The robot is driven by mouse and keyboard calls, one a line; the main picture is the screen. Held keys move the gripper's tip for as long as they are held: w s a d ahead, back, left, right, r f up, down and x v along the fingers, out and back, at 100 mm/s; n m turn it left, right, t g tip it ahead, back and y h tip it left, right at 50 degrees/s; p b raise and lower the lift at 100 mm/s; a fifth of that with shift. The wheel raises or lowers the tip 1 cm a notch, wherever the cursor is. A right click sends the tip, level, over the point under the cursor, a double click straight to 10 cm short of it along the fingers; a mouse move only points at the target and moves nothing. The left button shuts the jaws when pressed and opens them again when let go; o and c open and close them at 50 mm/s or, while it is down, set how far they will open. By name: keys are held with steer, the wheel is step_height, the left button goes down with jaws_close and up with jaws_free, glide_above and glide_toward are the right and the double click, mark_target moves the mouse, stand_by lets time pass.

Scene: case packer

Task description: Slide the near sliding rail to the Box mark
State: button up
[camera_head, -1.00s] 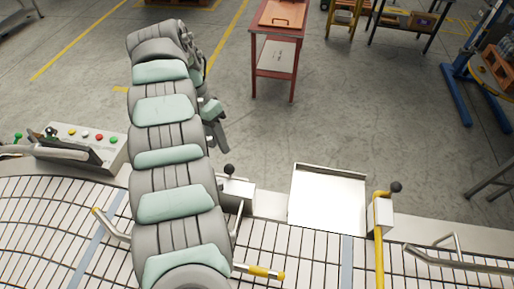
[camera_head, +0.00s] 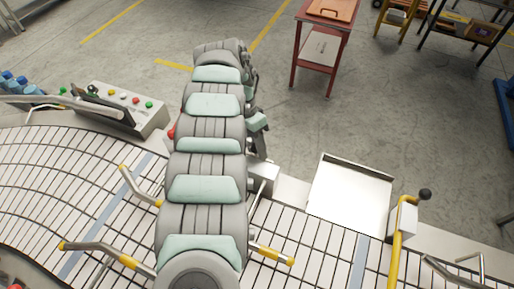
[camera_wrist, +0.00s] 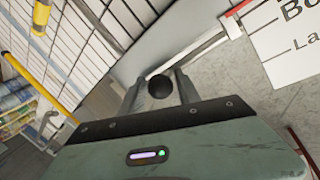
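A black ball knob (camera_wrist: 159,86) shows in the wrist view between the two fingers of my gripper (camera_wrist: 160,80). The fingers are apart on either side of it, and I cannot tell whether they touch it. In the head view my gripper (camera_head: 259,147) is just above a rail bracket (camera_head: 264,176), with its knob hidden. A yellow-ended bar (camera_head: 271,254) reaches over the conveyor below the bracket. A white sign (camera_wrist: 292,38) with a red edge and cut-off lettering beginning "Bo" is at the upper right of the wrist view; no pointer position is readable.
A second rail (camera_head: 397,245) with a black knob (camera_head: 425,194) stands to the right, past a white tray (camera_head: 350,197). A control box (camera_head: 140,112) with coloured buttons is at the left. A red table (camera_head: 322,45) stands behind on open floor.

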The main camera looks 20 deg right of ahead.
steer(key=shift+c, duration=0.3)
jaws_close()
stand_by(1.1)
